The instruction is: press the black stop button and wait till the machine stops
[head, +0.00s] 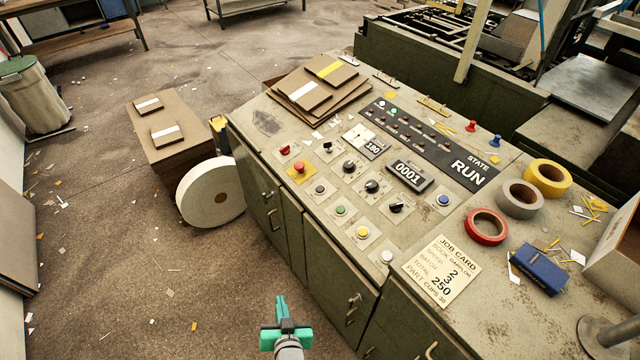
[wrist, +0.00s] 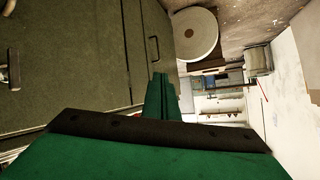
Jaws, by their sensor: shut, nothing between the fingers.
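The green control cabinet's top carries a sloped panel with several buttons and knobs. A small dark grey or black round button (head: 320,189) sits on a pale plate below the red button on a yellow plate (head: 299,168); I cannot read its label. Black rotary knobs (head: 372,186) are to its right. The state display (head: 468,172) reads RUN, and a counter (head: 409,174) reads 0001. My gripper (head: 281,298) is shut and empty, in front of the cabinet doors and apart from the buttons. Its green fingers (wrist: 163,95) also show in the wrist view, beside the cabinet front.
Other buttons are green (head: 341,210), yellow (head: 363,232), blue (head: 443,200) and white (head: 387,257). A job card (head: 440,268), tape rolls (head: 486,227) and a blue box (head: 538,271) lie to the right. A white roll (head: 210,192) stands left of the cabinet. Floor in front is open.

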